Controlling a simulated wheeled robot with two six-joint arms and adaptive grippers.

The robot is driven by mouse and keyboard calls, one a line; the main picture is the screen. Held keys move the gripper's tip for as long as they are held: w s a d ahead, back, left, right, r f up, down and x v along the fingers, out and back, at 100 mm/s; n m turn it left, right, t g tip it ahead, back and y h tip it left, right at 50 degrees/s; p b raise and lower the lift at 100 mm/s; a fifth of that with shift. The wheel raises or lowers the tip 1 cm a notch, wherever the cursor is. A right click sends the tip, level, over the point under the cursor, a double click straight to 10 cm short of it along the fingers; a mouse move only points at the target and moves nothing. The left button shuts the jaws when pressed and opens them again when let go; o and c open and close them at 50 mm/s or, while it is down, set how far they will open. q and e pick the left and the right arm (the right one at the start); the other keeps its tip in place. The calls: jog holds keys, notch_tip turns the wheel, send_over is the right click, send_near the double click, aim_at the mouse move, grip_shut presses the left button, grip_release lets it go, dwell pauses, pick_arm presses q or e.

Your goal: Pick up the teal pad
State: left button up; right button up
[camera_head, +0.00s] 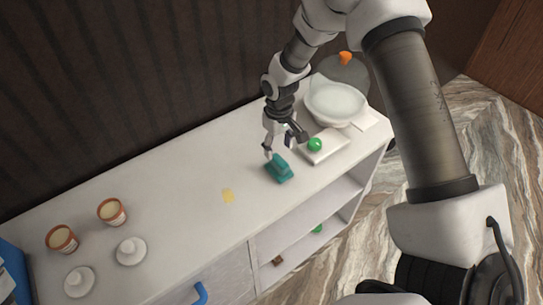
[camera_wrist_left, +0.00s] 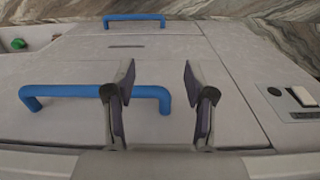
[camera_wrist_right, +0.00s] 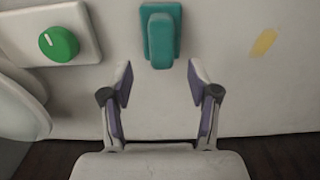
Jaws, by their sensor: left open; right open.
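The teal pad (camera_head: 279,170) lies on the white counter, with a raised grip on its top. It also shows in the right wrist view (camera_wrist_right: 160,36), just beyond the fingertips and roughly centred between them. My right gripper (camera_head: 281,150) is open and empty, above the counter just behind the pad. Its two fingers also show in the right wrist view (camera_wrist_right: 160,86), apart from the pad. My left gripper (camera_wrist_left: 158,82) is open and empty in the left wrist view, over the cabinet front with its blue handles (camera_wrist_left: 95,92).
A plate with a green knob (camera_head: 315,145) is right of the pad, and a white bowl (camera_head: 335,102) stands behind it. A yellow smear (camera_head: 228,195) lies left of the pad. Two terracotta cups (camera_head: 111,212) and two white lids (camera_head: 131,250) are at the left.

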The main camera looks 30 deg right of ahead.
aim_at(280, 160)
jog(key=shift+s+f+p, duration=0.65)
jog(key=shift+s, duration=0.3)
jog(key=f, duration=0.2)
jog(key=w+f+p, duration=0.1)
jog(key=f, duration=0.1)
jog(key=shift+f, duration=0.15)
jog(key=shift+w+f, duration=0.1)
jog(key=shift+w, duration=0.05)
jog(key=shift+s+r, duration=0.2)
jog(key=shift+s, duration=0.05)
jog(key=c, duration=0.5)
jog(key=shift+s, duration=0.15)
grip_shut()
pick_arm(q)
jog(key=r, duration=0.1)
jog(key=s+r, duration=0.1)
jog(key=shift+s+r, duration=0.15)
jog(key=shift+r, duration=0.25)
pick_arm(e)
jog(key=shift+a, duration=0.1)
pick_arm(q)
jog(key=shift+f, duration=0.1)
